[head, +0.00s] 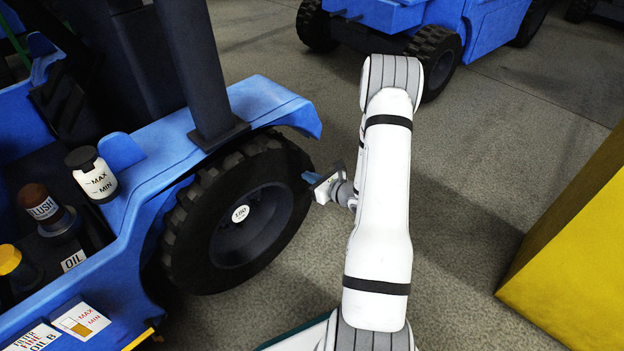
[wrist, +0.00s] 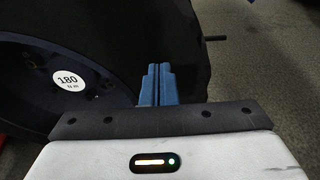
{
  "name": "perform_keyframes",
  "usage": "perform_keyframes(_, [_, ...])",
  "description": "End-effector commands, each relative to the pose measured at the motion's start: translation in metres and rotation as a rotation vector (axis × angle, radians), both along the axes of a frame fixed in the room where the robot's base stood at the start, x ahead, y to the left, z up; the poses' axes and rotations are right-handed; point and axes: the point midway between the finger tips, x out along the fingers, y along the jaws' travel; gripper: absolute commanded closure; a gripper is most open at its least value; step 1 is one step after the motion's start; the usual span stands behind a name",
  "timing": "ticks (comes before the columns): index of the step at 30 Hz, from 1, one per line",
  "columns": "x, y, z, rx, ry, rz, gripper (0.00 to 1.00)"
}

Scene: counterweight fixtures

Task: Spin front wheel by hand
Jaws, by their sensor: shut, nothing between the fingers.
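The front wheel (head: 237,213) is a black, treaded tyre under the blue fender of a blue vehicle. Its dark hub carries a round white label reading 180. The wheel also fills the upper left of the wrist view (wrist: 130,35), with the label at the left. My gripper (head: 308,176) is at the right edge of the tyre in the head view. Its blue fingers (wrist: 158,82) are shut together with nothing between them, and they overlap the tyre's side in the wrist view. I cannot tell whether they touch the tyre.
The blue fender (head: 262,98) arches over the wheel. A white bottle marked MAX and MIN (head: 93,175) stands on the vehicle at the left. Another blue vehicle (head: 420,18) is at the back. A yellow block (head: 575,255) is at the right. Grey floor (head: 470,130) lies open between them.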

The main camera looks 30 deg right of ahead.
Motion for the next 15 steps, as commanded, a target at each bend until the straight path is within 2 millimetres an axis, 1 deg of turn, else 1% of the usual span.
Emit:
perform_keyframes(3, [0.004,0.002,0.000,0.000,-0.001,0.001,1.00])
perform_keyframes(7, [0.004,0.001,-0.002,0.000,-0.001,0.001,1.00])
perform_keyframes(15, [0.005,-0.002,-0.022,0.000,0.000,0.000,1.00])
